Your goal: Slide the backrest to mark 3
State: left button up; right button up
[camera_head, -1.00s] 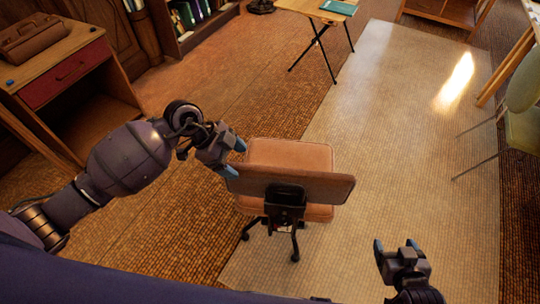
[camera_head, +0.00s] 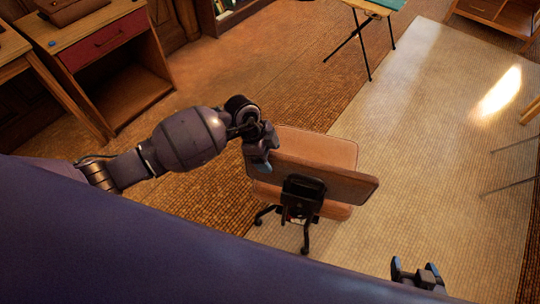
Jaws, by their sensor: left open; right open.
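The backrest (camera_head: 345,185) is a brown padded panel on the near side of a swivel chair, joined to it by a black bracket (camera_head: 302,193). The seat (camera_head: 315,147) shows behind it. My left gripper (camera_head: 262,163) is at the backrest's left end, with its blue fingertips pointing down. It is open; whether it touches the backrest I cannot tell. My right gripper (camera_head: 416,268) is open and empty at the lower right, apart from the chair. No height marks are readable on the chair.
The chair stands at the edge of a pale mat (camera_head: 420,130). A desk with a red drawer (camera_head: 108,38) stands at the upper left. A folding table (camera_head: 372,8) is at the top, and thin chair legs (camera_head: 510,147) show at the right. The floor between is clear.

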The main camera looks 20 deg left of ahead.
pick_arm(q)
jog(key=shift+d+f, duration=0.2)
jog(key=shift+f, duration=0.2)
jog(key=c, duration=1.3)
jog(key=shift+o, duration=0.2)
jog(key=shift+w+r+p, duration=0.1)
jog(key=shift+r+p, duration=0.25)
jog(key=shift+p, duration=0.7)
jog(key=o, duration=1.3)
jog(key=shift+c, duration=0.2)
